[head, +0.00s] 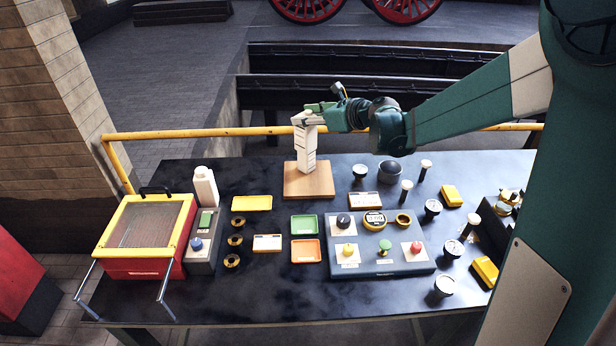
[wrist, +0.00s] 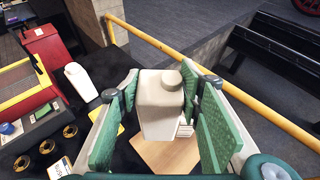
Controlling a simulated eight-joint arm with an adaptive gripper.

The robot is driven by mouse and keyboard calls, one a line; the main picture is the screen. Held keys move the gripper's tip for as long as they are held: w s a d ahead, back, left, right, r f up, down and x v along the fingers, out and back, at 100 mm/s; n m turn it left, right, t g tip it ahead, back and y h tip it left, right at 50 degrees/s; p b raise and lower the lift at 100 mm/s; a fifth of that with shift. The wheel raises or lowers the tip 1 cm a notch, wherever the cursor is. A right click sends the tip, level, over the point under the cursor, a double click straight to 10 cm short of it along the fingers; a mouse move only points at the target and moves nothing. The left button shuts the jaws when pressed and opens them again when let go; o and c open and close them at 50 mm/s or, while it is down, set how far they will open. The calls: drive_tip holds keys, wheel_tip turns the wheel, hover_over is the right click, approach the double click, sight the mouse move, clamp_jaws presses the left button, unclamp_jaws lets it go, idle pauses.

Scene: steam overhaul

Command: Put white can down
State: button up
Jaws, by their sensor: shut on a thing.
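My gripper (head: 308,119) is shut on a white can (head: 307,154), holding it upright over a square wooden board (head: 318,190) at the back of the dark table. In the wrist view, the green finger pads stand on either side of the can (wrist: 160,112), with its round cap toward the camera. The wooden board (wrist: 172,154) shows below it. I cannot tell whether the can's base touches the board.
A red box with a yellow-framed lid (head: 146,233) stands at the left. Coloured trays (head: 252,203), black-and-yellow rings (head: 235,240) and a blue-grey panel with knobs (head: 380,262) lie in front of the board. A yellow rail (head: 220,133) runs behind the table.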

sight(310, 150)
drive_tip(key=shift+w+d+r, duration=0.15)
drive_tip(key=shift+w+d, duration=0.35)
drive_tip(key=shift+d, duration=0.25)
wheel_tip(310, 150, down, 14)
drive_tip(key=shift+f+b, duration=0.1)
drive_tip(key=shift+b, duration=0.8)
drive_tip(key=shift+f+b, duration=0.3)
drive_tip(key=shift+f, duration=1.8)
drive_tip(key=o, duration=1.5)
